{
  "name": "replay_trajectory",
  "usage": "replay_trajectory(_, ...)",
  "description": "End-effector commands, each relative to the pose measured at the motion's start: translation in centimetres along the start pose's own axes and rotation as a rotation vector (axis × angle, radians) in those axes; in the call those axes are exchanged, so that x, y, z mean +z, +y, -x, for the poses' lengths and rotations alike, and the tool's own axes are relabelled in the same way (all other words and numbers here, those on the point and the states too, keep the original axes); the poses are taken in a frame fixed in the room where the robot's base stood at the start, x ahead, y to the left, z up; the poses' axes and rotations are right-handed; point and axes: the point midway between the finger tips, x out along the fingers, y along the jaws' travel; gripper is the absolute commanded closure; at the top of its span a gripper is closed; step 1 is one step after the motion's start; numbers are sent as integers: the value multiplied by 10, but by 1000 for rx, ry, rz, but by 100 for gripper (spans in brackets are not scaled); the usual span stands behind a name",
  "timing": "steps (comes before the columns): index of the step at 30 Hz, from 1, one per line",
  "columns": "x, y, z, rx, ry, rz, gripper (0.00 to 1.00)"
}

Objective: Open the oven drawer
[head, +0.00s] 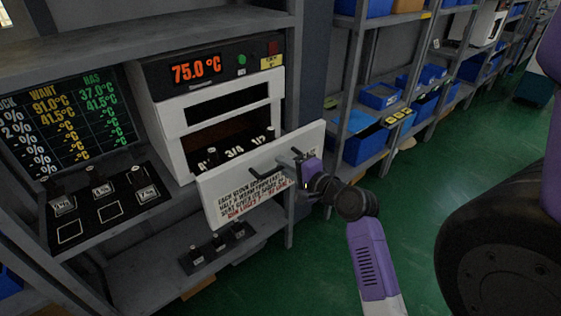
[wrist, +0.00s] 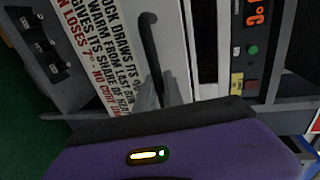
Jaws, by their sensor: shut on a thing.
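The white oven (head: 178,113) stands on a grey shelf, its red display reading 75.0 °C. Its drawer front (head: 238,196), a white panel with printed text, stands out from the oven body, so the drawer is at least partly open. Dark blocks marked 3/4 and 1/2 (head: 258,137) show behind the panel. My gripper (head: 302,165) is at the right part of the dark drawer handle (head: 268,170) and is shut on it. In the wrist view the handle (wrist: 150,45) runs up from my grey fingers (wrist: 177,95), beside the printed panel.
A dark screen (head: 75,115) with temperatures stands left of the oven. Several labelled blocks sit on a dark tray (head: 105,208) before it, and more stand on the lower shelf (head: 217,245). Shelves with blue bins (head: 380,96) line the right. Green floor (head: 420,200) is open there.

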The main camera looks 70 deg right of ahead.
Motion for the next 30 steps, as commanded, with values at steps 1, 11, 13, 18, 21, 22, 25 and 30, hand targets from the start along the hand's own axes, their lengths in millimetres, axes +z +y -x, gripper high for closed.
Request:
replay_trajectory(1,-1,2,0,3,1,0,100)
replay_trajectory(11,-1,2,0,3,1,0,76)
replay_trajectory(13,-1,1,0,2,1,0,66)
replay_trajectory(18,0,1,0,1,1,0,66)
replay_trajectory(21,0,0,0,1,1,0,66)
replay_trajectory(22,0,1,1,1,1,0,66)
replay_trajectory(25,-1,2,8,2,2,0,66)
replay_trajectory(30,-1,3,35,3,2,0,66)
